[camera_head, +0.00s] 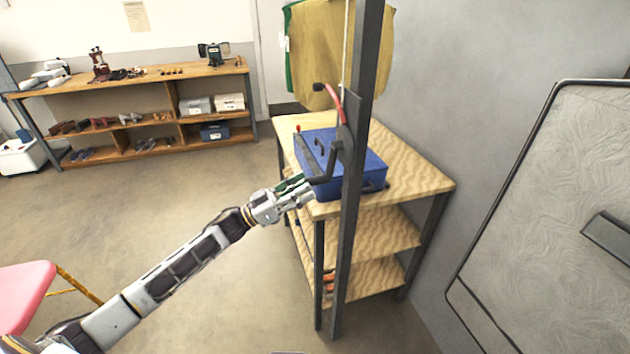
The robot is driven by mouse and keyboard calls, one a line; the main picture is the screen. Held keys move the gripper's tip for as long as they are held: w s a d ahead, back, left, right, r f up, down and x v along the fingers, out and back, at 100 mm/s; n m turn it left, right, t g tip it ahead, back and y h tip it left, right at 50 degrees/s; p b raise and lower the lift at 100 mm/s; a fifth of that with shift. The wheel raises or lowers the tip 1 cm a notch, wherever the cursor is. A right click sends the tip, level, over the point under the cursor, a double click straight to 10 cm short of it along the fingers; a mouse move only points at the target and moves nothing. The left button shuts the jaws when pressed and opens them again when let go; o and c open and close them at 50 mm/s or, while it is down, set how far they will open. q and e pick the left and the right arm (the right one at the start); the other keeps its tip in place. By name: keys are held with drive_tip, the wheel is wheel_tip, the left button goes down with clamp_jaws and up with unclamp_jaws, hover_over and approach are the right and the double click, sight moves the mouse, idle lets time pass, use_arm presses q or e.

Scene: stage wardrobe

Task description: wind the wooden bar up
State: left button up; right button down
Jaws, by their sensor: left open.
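A dark upright post (357,120) stands in front of the shelf unit and carries a winch disc (348,146). A black crank (332,163) is on the post's left side, and its lower end bends left. A red curved lever (335,102) with a dark end sits above it. A pale rope (347,45) runs up along the post and out of the picture. My left gripper (306,190) is open beside the crank's lower end; I cannot tell whether they touch. I see no wooden bar here. My right gripper is not in view.
A blue case (358,171) sits on the wooden shelf unit (415,178) behind the post. Yellow cloth (312,55) hangs behind it. A workbench (160,80) stands at the back left and a pink seat (22,290) at the lower left. The floor between is clear.

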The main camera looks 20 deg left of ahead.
sight(315, 181)
use_arm(q)
drive_tip(key=shift+x, duration=2.2)
clamp_jaws()
